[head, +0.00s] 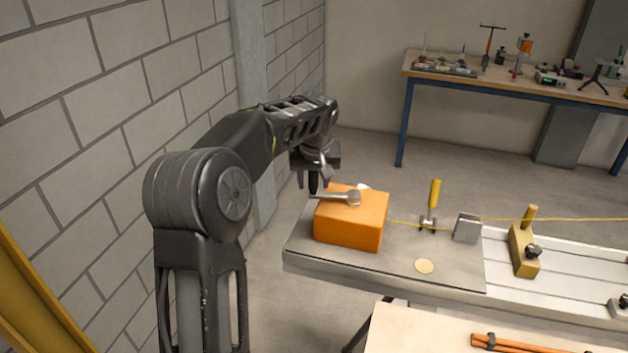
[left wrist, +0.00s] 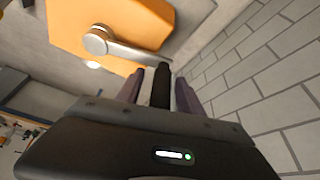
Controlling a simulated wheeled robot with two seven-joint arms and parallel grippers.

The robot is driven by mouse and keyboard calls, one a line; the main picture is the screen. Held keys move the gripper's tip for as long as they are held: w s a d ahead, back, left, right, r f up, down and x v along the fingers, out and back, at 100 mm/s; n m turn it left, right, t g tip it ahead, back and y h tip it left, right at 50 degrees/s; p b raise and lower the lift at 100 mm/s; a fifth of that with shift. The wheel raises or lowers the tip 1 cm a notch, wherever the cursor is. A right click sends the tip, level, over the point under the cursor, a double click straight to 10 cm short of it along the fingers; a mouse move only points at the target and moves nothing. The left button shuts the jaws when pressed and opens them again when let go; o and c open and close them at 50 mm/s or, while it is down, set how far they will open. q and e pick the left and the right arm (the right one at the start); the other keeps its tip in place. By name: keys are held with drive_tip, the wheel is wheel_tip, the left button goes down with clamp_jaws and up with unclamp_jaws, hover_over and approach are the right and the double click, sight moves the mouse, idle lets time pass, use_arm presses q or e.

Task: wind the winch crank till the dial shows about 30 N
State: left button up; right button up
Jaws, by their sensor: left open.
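The orange winch box (head: 345,220) sits at the left end of the grey bench. Its silver crank arm (head: 335,196) lies across the top and points left. In the left wrist view the crank arm (left wrist: 140,52) runs from a round hub to a dark handle (left wrist: 160,88). My left gripper (head: 312,182) is at the handle end, left of the box. Its open fingers (left wrist: 160,76) stand on either side of the handle; contact cannot be told. A pale round edge behind the crank may be the dial; no reading is visible. My right gripper is not in view.
A yellow cord (head: 403,223) runs right from the box past a yellow-handled tool (head: 434,195), a grey block (head: 467,228) and a brass-coloured post (head: 524,245). A block wall (head: 110,80) stands close on the left. A wooden table (head: 400,335) is in front.

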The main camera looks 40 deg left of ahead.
use_arm(q)
drive_tip(key=b+v, duration=0.1)
drive_tip(key=v, duration=0.6)
drive_tip(key=shift+r, duration=0.3)
drive_tip(key=shift+s+d, duration=0.1)
